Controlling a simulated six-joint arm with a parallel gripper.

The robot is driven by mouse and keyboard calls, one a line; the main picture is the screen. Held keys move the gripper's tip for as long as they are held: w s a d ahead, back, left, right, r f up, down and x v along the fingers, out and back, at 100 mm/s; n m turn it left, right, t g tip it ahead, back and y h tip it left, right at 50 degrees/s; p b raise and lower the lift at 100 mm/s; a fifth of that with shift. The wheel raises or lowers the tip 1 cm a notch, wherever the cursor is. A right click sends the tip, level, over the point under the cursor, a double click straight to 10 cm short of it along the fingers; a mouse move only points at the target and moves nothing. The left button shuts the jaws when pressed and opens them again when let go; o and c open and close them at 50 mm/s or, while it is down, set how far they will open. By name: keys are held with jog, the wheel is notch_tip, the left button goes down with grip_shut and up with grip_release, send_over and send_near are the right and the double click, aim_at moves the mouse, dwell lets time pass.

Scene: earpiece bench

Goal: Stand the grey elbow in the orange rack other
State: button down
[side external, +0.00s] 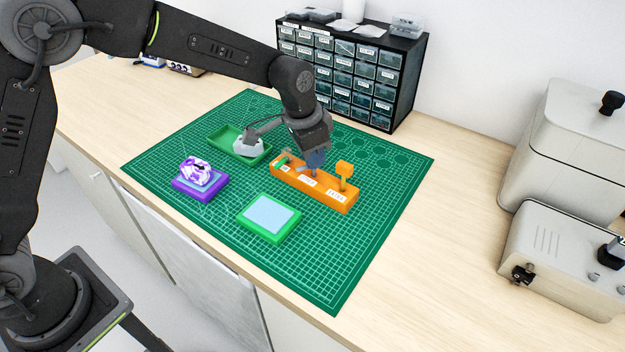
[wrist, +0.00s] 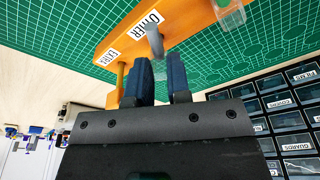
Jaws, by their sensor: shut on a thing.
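The orange rack (side external: 335,201) lies on the green mat, with labelled places along it. In the wrist view the rack (wrist: 188,30) shows the labels OTHER and EXTRA. My gripper (side external: 315,167) is over the rack's middle place, pointing down. Its two dark blue fingers (wrist: 162,78) are shut on the grey elbow (wrist: 155,42), which is partly hidden between them. The elbow's free end is at the rack beside the OTHER label; I cannot tell whether it is seated in a hole.
An orange piece (side external: 344,172) stands in the rack's right end, a green piece (side external: 282,161) at its left end. Nearby are a green tray (side external: 222,137) with a pale grey object, a purple stand (side external: 199,190) and a green block (side external: 268,232). A drawer cabinet (side external: 385,75) stands behind.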

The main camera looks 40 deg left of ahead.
aim_at(300, 167)
jog(key=shift+f, duration=0.8)
jog(key=c, duration=1)
grip_release()
notch_tip(300, 167, up, 14)
jog(key=s+a, duration=0.1)
jog(key=s, duration=0.1)
jog(key=shift+a+f, duration=0.15)
jog(key=shift+a, duration=0.05)
jog(key=shift+s, duration=0.1)
